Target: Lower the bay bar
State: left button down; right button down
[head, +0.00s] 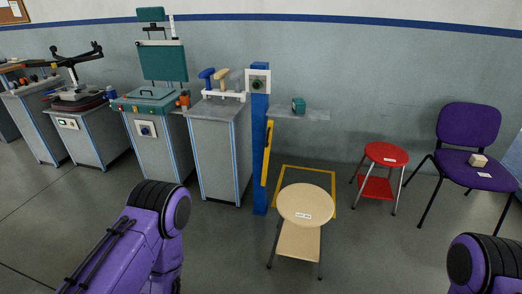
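The bay bar appears to be the yellow bar (267,153), which stands nearly upright against the blue post (259,185). A control box with a dark green round knob (258,83) is on top of the post. A yellow outline (312,168) marks the floor bay to the right of the post. My purple arms show at the lower left and the lower right corner. Neither gripper is in view, and nothing is seen touching the bar.
A wooden stool (306,202) stands in front of the bay. A red stool (386,155) and a purple chair (469,127) with a small block (478,160) are to the right. Grey cabinets (218,155) line the left wall.

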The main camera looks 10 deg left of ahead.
aim_at(270, 122)
jog(key=k, duration=0.5)
jog(key=u, duration=0.6)
jog(key=i, duration=0.9)
jog(key=u, duration=0.5)
jog(key=i, duration=1.05)
jog(key=z, duration=0.85)
jog(key=i, duration=0.75)
jog(key=z, duration=0.65)
